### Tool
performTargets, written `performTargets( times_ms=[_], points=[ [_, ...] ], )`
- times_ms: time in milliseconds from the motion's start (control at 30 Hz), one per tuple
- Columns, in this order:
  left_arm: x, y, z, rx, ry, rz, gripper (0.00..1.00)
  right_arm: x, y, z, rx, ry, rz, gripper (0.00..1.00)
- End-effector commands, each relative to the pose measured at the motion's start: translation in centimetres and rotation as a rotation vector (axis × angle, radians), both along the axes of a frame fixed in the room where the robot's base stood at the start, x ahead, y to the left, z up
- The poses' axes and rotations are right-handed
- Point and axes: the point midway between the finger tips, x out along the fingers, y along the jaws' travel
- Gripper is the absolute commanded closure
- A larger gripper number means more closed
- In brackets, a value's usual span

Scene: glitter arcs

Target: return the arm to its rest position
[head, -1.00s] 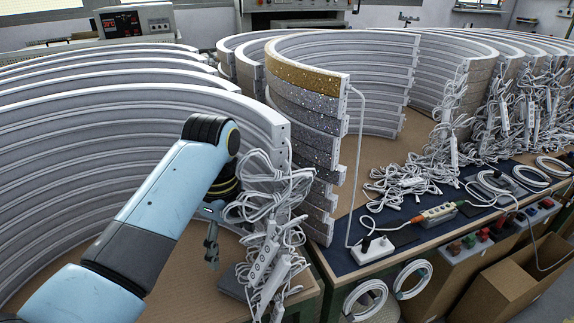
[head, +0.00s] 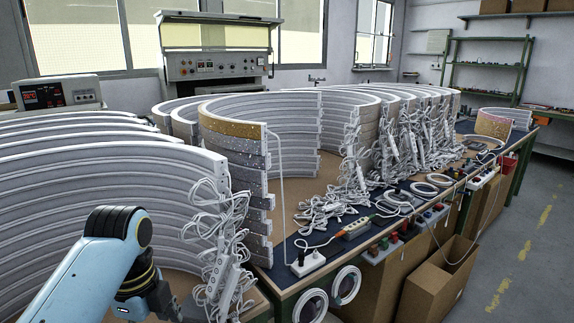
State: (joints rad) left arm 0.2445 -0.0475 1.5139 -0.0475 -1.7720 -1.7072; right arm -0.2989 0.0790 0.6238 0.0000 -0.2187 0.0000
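My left arm comes in from the lower left in the head view, with its light blue link and black wrist. Its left gripper (head: 168,306) is at the bottom edge, left of the hanging white cables, and partly cut off and hidden. I cannot tell whether its fingers are open or shut. Nothing is visibly held. My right arm and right gripper are not in the frame.
Stacked white arcs (head: 90,180) stand close behind my arm. A glitter arc stack (head: 250,160) stands right of them. White cable bundles (head: 222,255) hang beside my gripper. The workbench (head: 330,275) holds cables and a power strip. Open cardboard boxes (head: 440,285) stand below; the right floor is clear.

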Motion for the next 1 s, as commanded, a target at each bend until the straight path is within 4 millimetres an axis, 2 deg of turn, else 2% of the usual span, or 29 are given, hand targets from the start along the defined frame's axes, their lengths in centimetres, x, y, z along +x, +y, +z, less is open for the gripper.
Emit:
performTargets(
  times_ms=[33, 167, 333, 467, 567, 667, 767, 800, 867, 900, 967, 1000],
  points=[
    [-0.6, 0.1, -1.1, 0.002, 0.012, 0.0, 0.16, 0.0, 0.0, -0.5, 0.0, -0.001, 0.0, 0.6],
    [-2.1, 0.4, -3.0, 0.006, 0.045, 0.001, 0.16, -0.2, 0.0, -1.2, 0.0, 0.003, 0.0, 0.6],
    [-4.7, 0.8, -6.3, 0.014, 0.109, 0.002, 0.16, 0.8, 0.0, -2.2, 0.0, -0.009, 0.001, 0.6],
    [-7.6, 1.3, -10.3, 0.021, 0.173, 0.004, 0.16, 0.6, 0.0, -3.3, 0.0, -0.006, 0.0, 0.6],
    [-10.3, 1.7, -14.0, 0.03, 0.216, 0.024, 0.16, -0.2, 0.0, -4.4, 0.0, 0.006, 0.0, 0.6],
    [-13.6, 2.3, -18.7, 0.045, 0.258, 0.071, 0.16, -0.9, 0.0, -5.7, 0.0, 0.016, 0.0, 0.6],
    [-18.5, 3.3, -25.2, 0.074, 0.294, 0.174, 0.16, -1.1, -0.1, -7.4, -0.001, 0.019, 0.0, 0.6],
    [-20.7, 3.6, -27.8, 0.088, 0.301, 0.23, 0.16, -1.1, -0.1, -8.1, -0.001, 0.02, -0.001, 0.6],
    [-24.1, 4.3, -31.6, 0.11, 0.304, 0.323, 0.16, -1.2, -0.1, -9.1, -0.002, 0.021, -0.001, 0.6],
    [-26.5, 4.7, -34.0, 0.126, 0.302, 0.392, 0.16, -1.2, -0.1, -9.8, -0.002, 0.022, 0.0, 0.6],
    [-30.2, 5.4, -37.4, 0.149, 0.29, 0.507, 0.16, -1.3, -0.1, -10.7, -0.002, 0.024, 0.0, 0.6],
    [-32.9, 5.9, -39.6, 0.165, 0.279, 0.592, 0.16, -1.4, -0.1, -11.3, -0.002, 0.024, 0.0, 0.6]
  ],
)
